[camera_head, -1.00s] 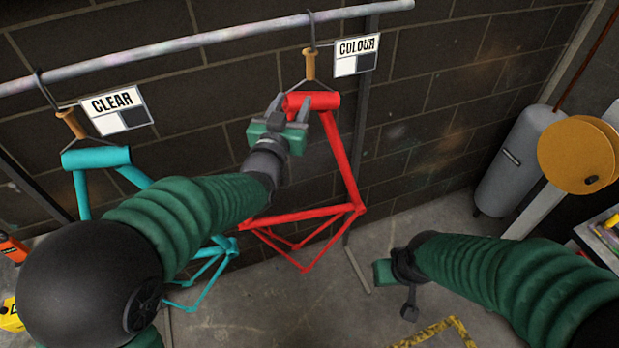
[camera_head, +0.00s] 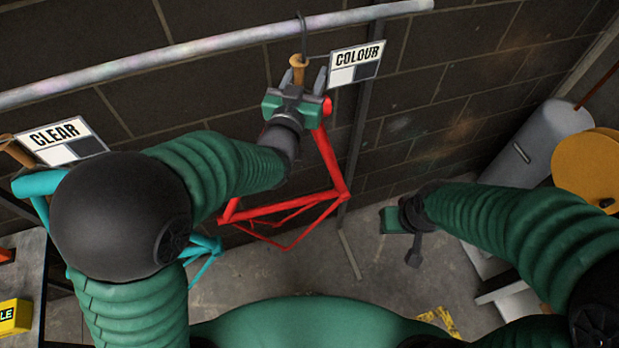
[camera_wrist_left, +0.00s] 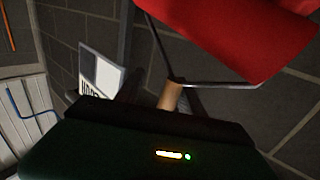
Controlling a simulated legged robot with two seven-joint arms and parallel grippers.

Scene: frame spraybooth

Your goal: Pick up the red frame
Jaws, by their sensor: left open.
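The red frame (camera_head: 331,162) hangs from a hook on the rail under the COLOUR sign, with a wooden handle (camera_head: 298,68) above its top tube. My left gripper (camera_head: 296,77) is open in front of the frame's top, its fingers on either side of the handle in the head view. It hides most of the frame's top tube. In the left wrist view the red tube (camera_wrist_left: 235,35) is close at the top right, with the handle (camera_wrist_left: 171,96) below it. My right gripper (camera_head: 385,221) is low, well to the right of the frame; its jaws are not clear.
The pale rail (camera_head: 200,50) crosses above. A teal frame (camera_head: 33,184) hangs at left by the CLEAR sign (camera_head: 60,141), partly behind my left arm. A brick wall stands close behind. A grey cylinder (camera_head: 535,150) and an orange disc (camera_head: 590,170) stand at right.

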